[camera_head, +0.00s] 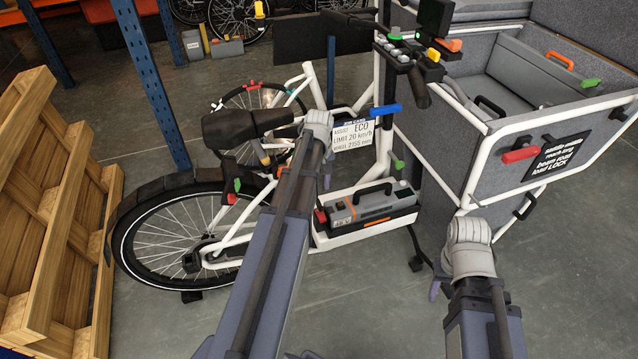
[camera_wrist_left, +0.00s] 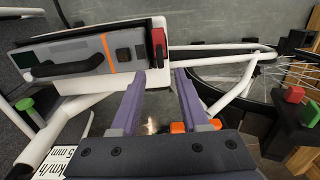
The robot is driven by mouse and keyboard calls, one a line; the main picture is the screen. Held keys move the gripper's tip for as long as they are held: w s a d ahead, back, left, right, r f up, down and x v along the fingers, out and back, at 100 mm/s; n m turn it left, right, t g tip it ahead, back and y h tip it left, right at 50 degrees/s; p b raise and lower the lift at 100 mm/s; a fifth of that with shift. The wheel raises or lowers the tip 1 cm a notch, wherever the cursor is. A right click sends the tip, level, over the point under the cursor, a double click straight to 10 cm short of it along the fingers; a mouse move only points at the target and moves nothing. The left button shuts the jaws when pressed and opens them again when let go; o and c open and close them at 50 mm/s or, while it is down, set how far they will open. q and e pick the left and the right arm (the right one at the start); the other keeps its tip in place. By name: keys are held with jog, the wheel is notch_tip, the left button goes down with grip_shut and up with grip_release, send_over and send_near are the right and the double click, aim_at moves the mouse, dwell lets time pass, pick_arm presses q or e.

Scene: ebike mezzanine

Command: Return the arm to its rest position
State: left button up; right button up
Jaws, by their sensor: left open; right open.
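My left arm reaches up the middle of the head view, its wrist in front of the white cargo e-bike (camera_head: 330,240). The left gripper (camera_wrist_left: 160,75) shows in the left wrist view with its two purple fingers apart and nothing between them. It is near the grey battery (camera_wrist_left: 85,60) with an orange stripe, which also shows in the head view (camera_head: 372,205) seated in a white holder low on the bike frame. My right arm is at the lower right. Its gripper (camera_head: 435,289) is mostly hidden behind the wrist, with only a bit of purple finger showing.
A grey cargo box (camera_head: 440,185) with white rails and a red-handled latch (camera_head: 520,155) stands to the right. Handlebars (camera_head: 410,50) rise above. A wooden pallet (camera_head: 50,220) leans at the left beside a blue rack post (camera_head: 150,80). The front floor is clear.

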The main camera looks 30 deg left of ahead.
pick_arm(q)
jog(key=s+d+m, duration=0.5)
jog(key=s+d, duration=0.1)
jog(key=d, duration=0.4)
jog(key=s+d+m+y, duration=0.1)
jog(key=s+d+m, duration=0.35)
jog(key=d, duration=0.55)
jog(key=s+d+m, duration=0.4)
jog(key=s+d, duration=0.2)
jog(key=d, duration=0.5)
notch_tip(320, 180, up, 15)
jog(key=p, duration=1.4)
jog(key=shift+w+a+f, duration=0.15)
jog(key=shift+w+a, duration=0.1)
jog(key=shift+a, duration=0.05)
